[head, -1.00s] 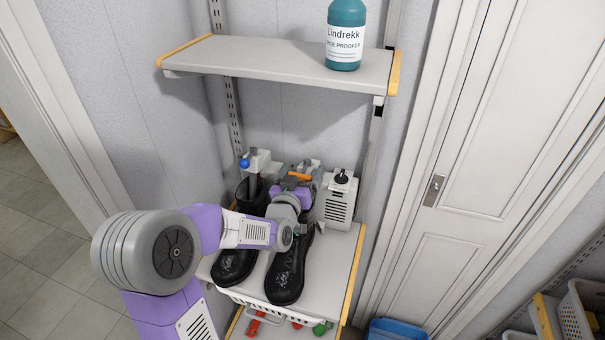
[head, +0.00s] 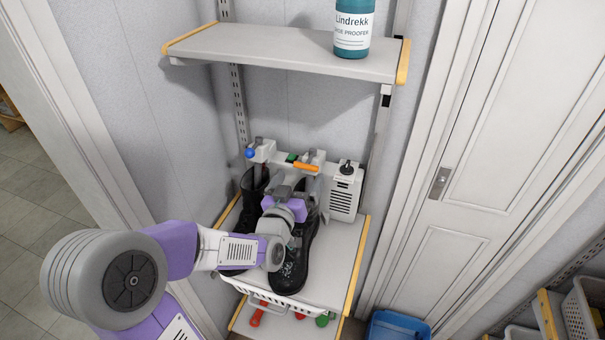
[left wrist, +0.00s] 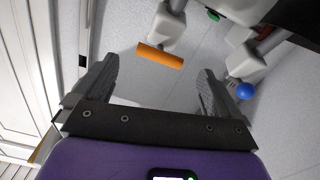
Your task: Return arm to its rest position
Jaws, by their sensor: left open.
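My left arm comes in from the lower left in the head view. Its gripper (head: 283,190) is over the black boots, in front of the white appliance. In the left wrist view the two dark fingers of my left gripper (left wrist: 157,75) stand wide apart with nothing between them. An orange grip (left wrist: 160,56) shows beyond the fingers, apart from them. A blue knob (left wrist: 245,91) is to the right there. My left arm partly hides the right black boot (head: 296,262) and the left black boot (head: 253,185). My right gripper is not in view.
The white appliance (head: 344,192) stands at the back of the lower shelf (head: 338,262). The upper shelf (head: 285,52) overhangs it and bears a teal bottle (head: 353,28). A blue bin (head: 398,327) is on the floor by the door (head: 500,150).

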